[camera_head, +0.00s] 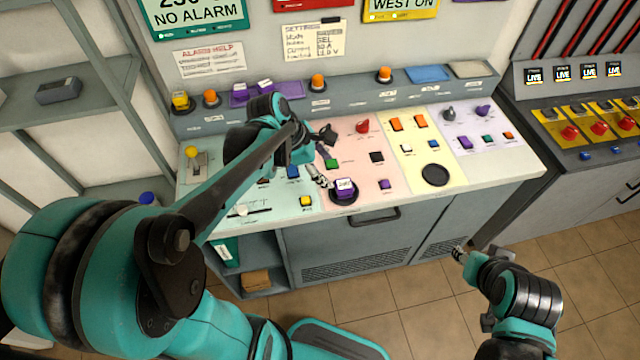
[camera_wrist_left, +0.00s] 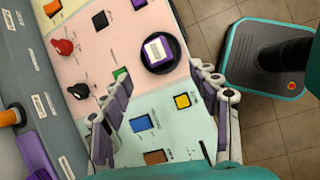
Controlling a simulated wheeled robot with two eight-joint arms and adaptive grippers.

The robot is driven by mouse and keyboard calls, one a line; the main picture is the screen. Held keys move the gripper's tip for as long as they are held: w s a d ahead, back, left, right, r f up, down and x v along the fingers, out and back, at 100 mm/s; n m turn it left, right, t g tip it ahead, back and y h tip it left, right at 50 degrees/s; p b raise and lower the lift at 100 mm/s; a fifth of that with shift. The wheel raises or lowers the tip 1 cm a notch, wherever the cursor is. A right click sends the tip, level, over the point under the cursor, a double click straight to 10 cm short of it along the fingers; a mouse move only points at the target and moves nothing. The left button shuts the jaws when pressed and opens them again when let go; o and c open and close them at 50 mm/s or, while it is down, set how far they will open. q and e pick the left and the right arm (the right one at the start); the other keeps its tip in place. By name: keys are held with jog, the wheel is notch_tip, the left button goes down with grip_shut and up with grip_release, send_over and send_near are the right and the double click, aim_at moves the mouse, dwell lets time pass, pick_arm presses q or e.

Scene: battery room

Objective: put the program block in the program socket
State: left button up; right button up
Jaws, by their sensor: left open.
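A purple block with a white label (camera_head: 344,186) sits within a round black socket (camera_head: 343,200) at the front of the pink panel. Its label is too small to read for certain. In the left wrist view the block (camera_wrist_left: 160,49) and black ring (camera_wrist_left: 147,68) are just beyond the fingertips. My left gripper (camera_head: 325,158) is open and empty, above the console beside the block and apart from it. In the left wrist view its fingers (camera_wrist_left: 160,72) are spread wide. My right gripper (camera_head: 459,254) is low in front of the console; its finger state is unclear.
A second round black disc (camera_head: 435,175) on the yellow panel holds nothing. Two more labelled purple blocks (camera_head: 265,86) (camera_head: 240,91) sit on the raised back ledge. Knobs and buttons, including a red knob (camera_head: 362,126), stand around the panels. A drawer handle (camera_head: 375,216) protrudes below.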

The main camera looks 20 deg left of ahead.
pick_arm(q)
jog(key=s+r+m+t+y, duration=0.1)
jog(key=s+m+y, duration=0.1)
jog(key=s+m, duration=0.4)
jog(key=s+d+r+m+t+y, duration=0.1)
jog(key=s+m, duration=0.5)
jog(key=m, duration=1)
jog(key=shift+d+r+t+y, duration=0.25)
jog(key=shift+r+t+y, duration=0.1)
jog(key=shift+t+y, duration=0.35)
notch_tip(320, 180, down, 4)
jog(key=b, duration=0.4)
jog(key=shift+s+f, duration=0.1)
